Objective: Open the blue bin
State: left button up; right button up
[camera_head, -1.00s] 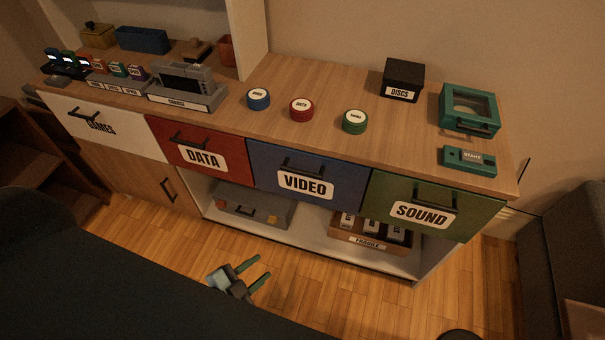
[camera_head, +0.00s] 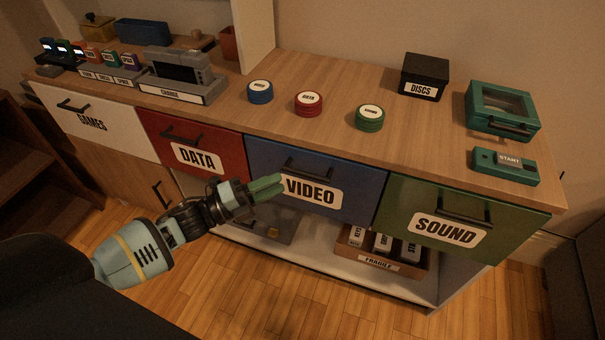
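The blue bin (camera_head: 262,166) is the drawer front labelled VIDEO, in the middle of the cabinet. It sits flush with its neighbours and looks closed. Its dark bar handle (camera_head: 308,170) is on the upper part of the front. My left gripper (camera_head: 272,186) reaches in from the lower left, its green fingers in front of the blue front, left of the VIDEO label and below and left of the handle. The fingers nearly overlap in this view, so their gap is unclear. I see nothing held. My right gripper is out of view.
The red DATA drawer (camera_head: 222,149) is to the left and the green SOUND drawer (camera_head: 396,205) to the right. Below is an open shelf with a grey case (camera_head: 285,228) and a FRAGILE box (camera_head: 418,256). Blue, red and green discs stand on the wooden top (camera_head: 330,80).

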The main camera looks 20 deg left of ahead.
aim_at(302, 173)
pick_arm(q)
jog(key=shift+x, duration=3.9)
jog(key=shift+c, duration=0.2)
grip_shut()
